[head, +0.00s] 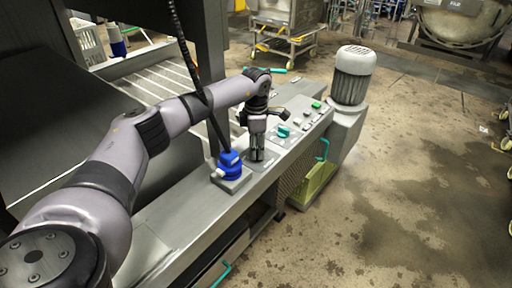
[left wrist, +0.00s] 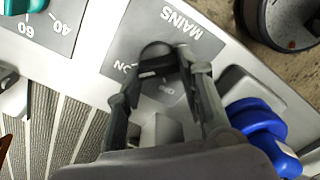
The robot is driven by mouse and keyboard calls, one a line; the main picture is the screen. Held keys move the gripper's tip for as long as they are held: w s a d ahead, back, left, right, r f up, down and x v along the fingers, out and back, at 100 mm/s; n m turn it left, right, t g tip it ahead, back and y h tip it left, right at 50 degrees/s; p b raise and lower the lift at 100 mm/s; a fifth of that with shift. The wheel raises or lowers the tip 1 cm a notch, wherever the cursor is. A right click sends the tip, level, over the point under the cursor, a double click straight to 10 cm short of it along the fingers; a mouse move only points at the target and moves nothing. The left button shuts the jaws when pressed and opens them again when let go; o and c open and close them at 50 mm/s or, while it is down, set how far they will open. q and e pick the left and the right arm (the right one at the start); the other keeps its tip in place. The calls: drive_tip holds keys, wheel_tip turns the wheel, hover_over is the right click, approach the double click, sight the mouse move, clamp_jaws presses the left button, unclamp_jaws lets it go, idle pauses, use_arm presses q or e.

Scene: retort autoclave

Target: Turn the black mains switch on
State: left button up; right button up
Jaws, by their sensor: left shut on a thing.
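The black mains switch (left wrist: 155,52) is a round dark knob on a grey plate (left wrist: 203,45) marked MAINS, with ON and a second, partly hidden marking beside it. In the left wrist view my left gripper (left wrist: 161,72) has its two fingers around the knob, shut on it. I cannot tell which marking the knob points to. In the head view my left gripper (head: 257,150) points down onto the machine's front ledge and hides the switch. My right gripper is in neither view.
A blue connector (head: 229,160) with a black cable stands close beside the gripper. A teal knob (head: 283,131) and a green button (head: 316,105) are on the panel beyond. A motor (head: 353,75) stands at the ledge's end. Open floor (head: 420,190) lies to the right.

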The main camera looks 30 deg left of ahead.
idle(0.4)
use_arm(q)
drive_tip(key=o, duration=1.2)
drive_tip(key=shift+c, duration=0.2)
drive_tip(key=shift+r, duration=0.15)
drive_tip(key=shift+r, duration=0.35)
wheel_tip(320, 180, up, 11)
